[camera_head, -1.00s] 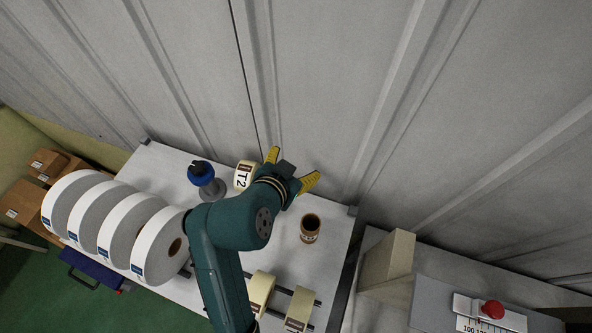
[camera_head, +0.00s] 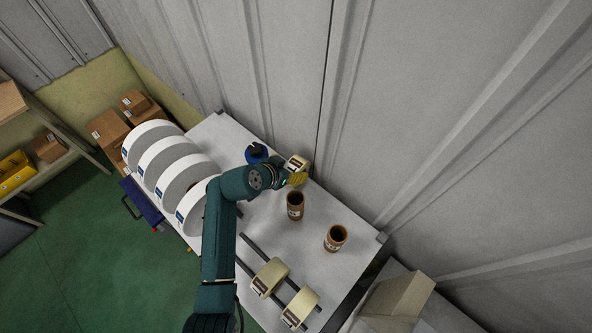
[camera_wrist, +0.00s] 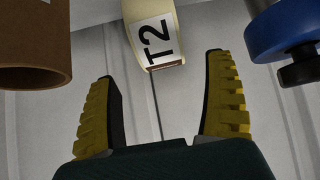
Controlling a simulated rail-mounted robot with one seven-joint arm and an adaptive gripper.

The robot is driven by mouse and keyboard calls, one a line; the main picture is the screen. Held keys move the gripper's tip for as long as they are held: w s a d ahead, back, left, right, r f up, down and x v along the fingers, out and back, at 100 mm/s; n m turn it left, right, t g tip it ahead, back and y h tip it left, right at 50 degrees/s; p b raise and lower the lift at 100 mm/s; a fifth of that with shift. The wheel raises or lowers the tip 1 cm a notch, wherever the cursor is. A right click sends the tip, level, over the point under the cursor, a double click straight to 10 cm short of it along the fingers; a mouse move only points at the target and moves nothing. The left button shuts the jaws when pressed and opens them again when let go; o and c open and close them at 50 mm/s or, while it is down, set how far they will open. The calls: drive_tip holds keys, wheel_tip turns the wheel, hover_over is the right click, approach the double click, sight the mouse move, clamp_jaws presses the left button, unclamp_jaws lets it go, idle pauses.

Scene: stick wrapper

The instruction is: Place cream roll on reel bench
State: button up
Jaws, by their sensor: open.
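A cream roll labelled T2 (camera_head: 298,163) stands at the back edge of the bench, near the wall. Two more cream rolls, one here (camera_head: 269,276) and one nearer the front (camera_head: 301,306), sit by dark rails on the bench (camera_head: 232,133). My gripper (camera_head: 299,180) is at the T2 roll's near side and partly covers it. In the wrist view my fingers (camera_wrist: 158,68) are spread with nothing between them. The T2 roll (camera_wrist: 152,35) shows just beyond the fingertips, its upper part cut off by the frame.
Two brown cores, one close to my gripper (camera_head: 295,207) and one near the right corner (camera_head: 335,239), stand upright. A blue-topped device (camera_head: 257,153) is left of the T2 roll. Large white reels (camera_head: 181,180) line the left side. The wall is close behind.

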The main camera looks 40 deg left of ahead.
sight(295, 164)
drive_tip(key=x, duration=0.5)
drive_tip(key=shift+w+a, duration=0.2)
drive_tip(key=shift+w, duration=0.05)
drive_tip(key=shift+r, duration=0.15)
drive_tip(key=c, duration=1.4)
